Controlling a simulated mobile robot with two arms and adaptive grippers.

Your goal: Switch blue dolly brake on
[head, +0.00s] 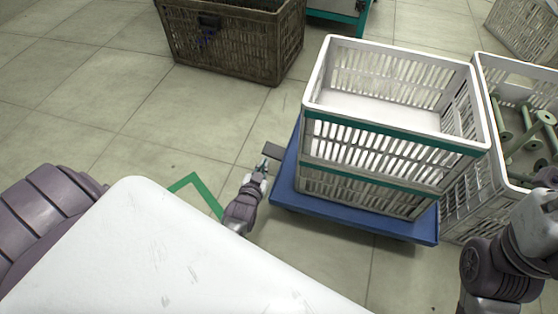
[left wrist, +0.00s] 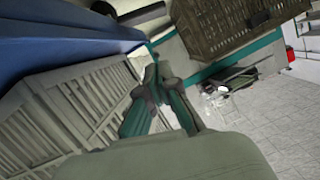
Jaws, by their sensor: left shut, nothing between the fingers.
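The blue dolly (head: 350,215) stands on the floor under a white crate with green bands (head: 395,125). A grey flat tab (head: 272,150), which looks like the brake pedal, sticks out from the dolly's left side in the head view. My left gripper (head: 263,166) is shut and empty, close beside this tab; I cannot tell whether they touch. In the left wrist view the shut fingers (left wrist: 152,75) show near the blue dolly edge (left wrist: 60,40), with a grey tab (left wrist: 145,14) just beyond them. My right arm shows at the lower right, but its fingers do not.
A second white crate (head: 460,205) holding green bobbins stands right of the dolly. A brown wicker-like crate (head: 225,45) stands at the back. A green line (head: 186,181) marks the floor. The tiled floor to the left is open.

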